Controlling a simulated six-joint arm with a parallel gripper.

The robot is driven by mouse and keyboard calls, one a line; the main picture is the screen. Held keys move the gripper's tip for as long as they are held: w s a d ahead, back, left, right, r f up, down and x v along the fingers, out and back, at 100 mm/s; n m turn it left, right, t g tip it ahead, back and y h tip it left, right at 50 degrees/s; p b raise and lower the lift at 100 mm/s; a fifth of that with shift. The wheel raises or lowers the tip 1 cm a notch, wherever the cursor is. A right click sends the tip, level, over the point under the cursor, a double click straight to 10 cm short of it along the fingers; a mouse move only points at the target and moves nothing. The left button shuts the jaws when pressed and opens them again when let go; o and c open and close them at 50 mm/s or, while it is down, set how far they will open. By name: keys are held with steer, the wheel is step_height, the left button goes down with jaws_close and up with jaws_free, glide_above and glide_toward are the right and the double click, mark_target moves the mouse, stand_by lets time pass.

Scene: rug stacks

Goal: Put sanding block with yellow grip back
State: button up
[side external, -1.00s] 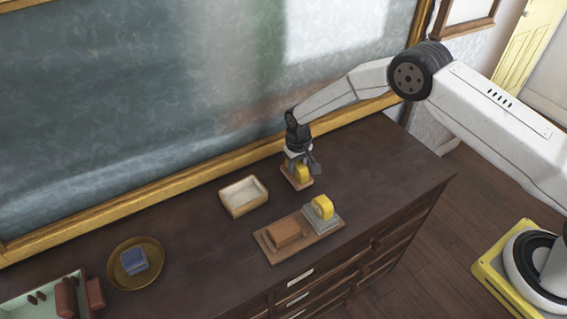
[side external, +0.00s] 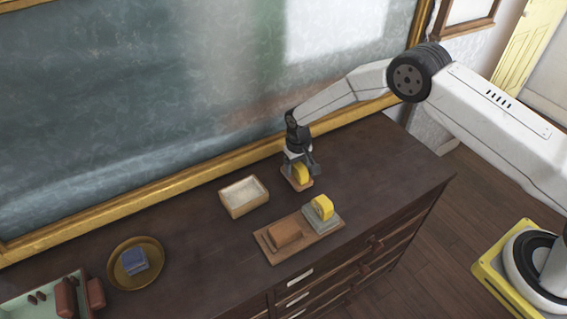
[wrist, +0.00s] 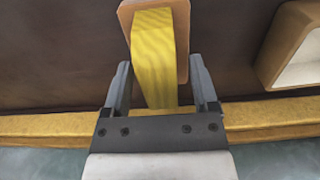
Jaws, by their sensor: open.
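A block with a yellow grip on a tan-brown base (side external: 299,184) sits on the dark cabinet top, below my gripper (side external: 301,169). In the wrist view its yellow grip (wrist: 154,55) lies between the two open fingers of my gripper (wrist: 160,72), with a gap visible on each side. A second block with a yellow grip (side external: 322,208) has a grey base and sits on the right end of a flat wooden tray (side external: 295,246). Which of the two the task names cannot be told from the pictures alone.
An empty shallow box (side external: 244,196) stands left of my gripper. A brass dish (side external: 120,270) holds a blue block (side external: 134,261). A pale green box (side external: 30,301) is at lower left. The cabinet top's right end is clear.

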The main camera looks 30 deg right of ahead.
mark_target(300, 164)
step_height(300, 164, up, 12)
stand_by(0.7)
steer(key=shift+r, duration=0.1)
stand_by(0.3)
steer(key=s+d+r+t, duration=0.1)
steer(key=s+d+r, duration=0.25)
steer(key=s, duration=0.25)
steer(key=s+d+r, duration=0.3)
steer(key=s+r, duration=0.2)
steer(key=s, duration=0.1)
steer(key=s+d, duration=0.2)
steer(key=s, duration=0.5)
steer(key=s+d+r+t, duration=0.1)
steer(key=s+d, duration=0.1)
steer(key=s, duration=0.6)
steer(key=shift+s+r+t, duration=0.15)
steer(key=shift+r+t, duration=0.05)
steer(key=shift+t, duration=0.1)
